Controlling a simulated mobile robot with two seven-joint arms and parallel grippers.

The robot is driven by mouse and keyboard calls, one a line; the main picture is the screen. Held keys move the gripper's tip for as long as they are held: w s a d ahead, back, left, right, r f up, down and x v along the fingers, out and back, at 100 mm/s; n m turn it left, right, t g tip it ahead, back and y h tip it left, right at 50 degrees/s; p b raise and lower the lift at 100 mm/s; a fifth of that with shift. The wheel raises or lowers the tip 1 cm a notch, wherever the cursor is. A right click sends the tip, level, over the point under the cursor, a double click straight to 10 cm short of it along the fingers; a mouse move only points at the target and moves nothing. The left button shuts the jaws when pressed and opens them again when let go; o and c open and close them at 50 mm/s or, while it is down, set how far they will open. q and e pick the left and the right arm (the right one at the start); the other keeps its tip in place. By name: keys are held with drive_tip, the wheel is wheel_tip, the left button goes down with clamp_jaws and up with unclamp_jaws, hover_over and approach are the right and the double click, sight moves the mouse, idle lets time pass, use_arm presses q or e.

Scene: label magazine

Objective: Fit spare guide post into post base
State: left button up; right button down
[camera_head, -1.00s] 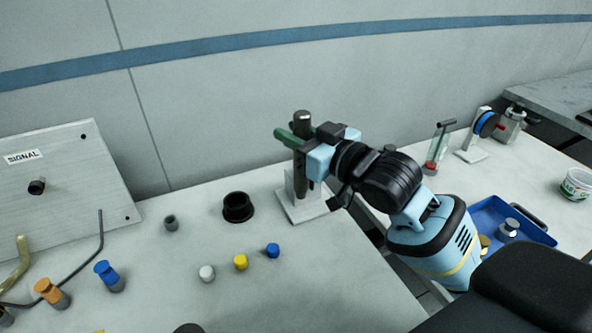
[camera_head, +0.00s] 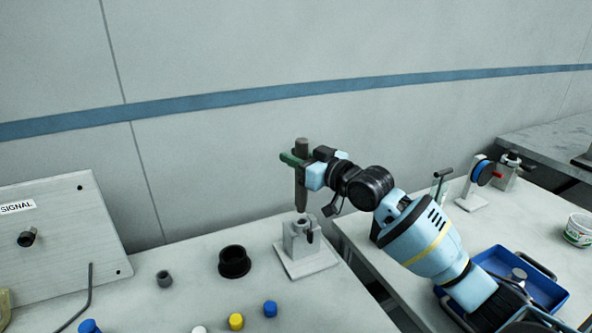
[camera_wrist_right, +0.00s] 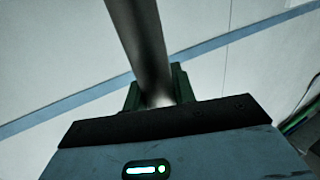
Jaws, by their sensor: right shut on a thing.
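The spare guide post (camera_head: 301,197), a dark grey cylinder, stands roughly upright in my right gripper (camera_head: 298,160). The green fingers are shut on its upper part. In the right wrist view the post (camera_wrist_right: 142,45) rises between the green fingers (camera_wrist_right: 158,92). The post base (camera_head: 300,242) is a pale block with a socket on top, on a flat square plate on the table. The post's lower end is just above the socket in the head view. I cannot tell how exactly the two line up in depth. My left gripper is not in view.
A black ring-shaped cup (camera_head: 234,262) and a small grey cylinder (camera_head: 164,279) stand left of the base. Yellow (camera_head: 236,321) and blue (camera_head: 270,309) caps lie in front. A signal panel (camera_head: 70,232) is at left. A blue tray (camera_head: 545,290) sits on the right table.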

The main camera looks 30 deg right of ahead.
drive_tip(key=shift+w+d+r, duration=0.1)
drive_tip(key=shift+w+d, duration=0.2)
drive_tip(key=shift+w, duration=0.15)
drive_tip(key=shift+s+f, duration=0.1)
drive_tip(key=shift+f, duration=1.65)
drive_tip(key=shift+a+f, duration=0.1)
drive_tip(key=shift+f, duration=0.25)
drive_tip(key=c, duration=1.1)
unclamp_jaws()
drive_tip(key=shift+f, duration=0.1)
drive_tip(key=shift+c, duration=0.2)
